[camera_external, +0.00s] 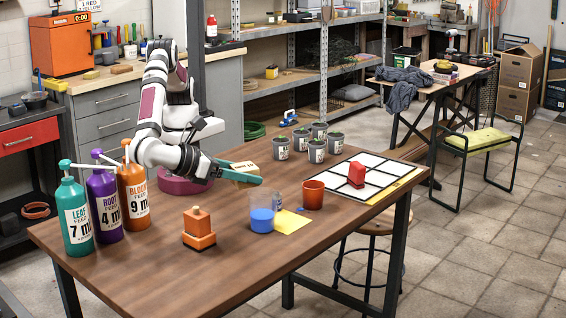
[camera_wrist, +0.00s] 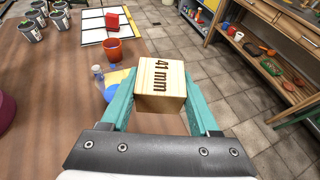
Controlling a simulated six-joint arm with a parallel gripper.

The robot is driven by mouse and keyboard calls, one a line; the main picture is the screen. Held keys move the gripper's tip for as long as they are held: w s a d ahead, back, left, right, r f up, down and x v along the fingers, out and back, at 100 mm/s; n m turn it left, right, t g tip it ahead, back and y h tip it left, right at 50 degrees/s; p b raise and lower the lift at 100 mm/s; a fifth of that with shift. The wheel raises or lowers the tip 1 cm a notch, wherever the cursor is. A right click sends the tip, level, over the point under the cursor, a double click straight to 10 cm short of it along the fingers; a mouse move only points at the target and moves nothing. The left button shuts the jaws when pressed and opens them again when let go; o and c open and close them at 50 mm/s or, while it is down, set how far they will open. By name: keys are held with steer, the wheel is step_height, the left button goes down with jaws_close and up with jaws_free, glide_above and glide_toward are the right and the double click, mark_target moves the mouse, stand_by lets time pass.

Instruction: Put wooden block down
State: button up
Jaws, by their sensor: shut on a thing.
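A light wooden block (camera_wrist: 161,80) marked "41 mm" is between the teal fingers of my gripper (camera_wrist: 160,104) in the wrist view. The fingers touch it on both sides. In the external view my gripper (camera_external: 240,174) is above the left-back part of the brown table (camera_external: 150,275), and the wooden block (camera_external: 244,167) shows there partly behind a finger. The block appears held above the tabletop; the exact gap is hard to tell.
Teal, purple and orange bottles (camera_external: 76,222) stand at the left. An orange block stack (camera_external: 199,230), a blue-filled cup (camera_external: 262,219), a terracotta pot (camera_external: 312,195) and a white grid board (camera_external: 340,178) with a red piece (camera_external: 356,174) are on the table. Several grey pots (camera_external: 316,150) stand behind. The front middle is clear.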

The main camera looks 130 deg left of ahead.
mark_target(247, 256)
step_height(247, 256, down, 18)
steer(key=shift+f, duration=0.1)
steer(key=shift+f, duration=0.1)
steer(key=o, duration=1.4)
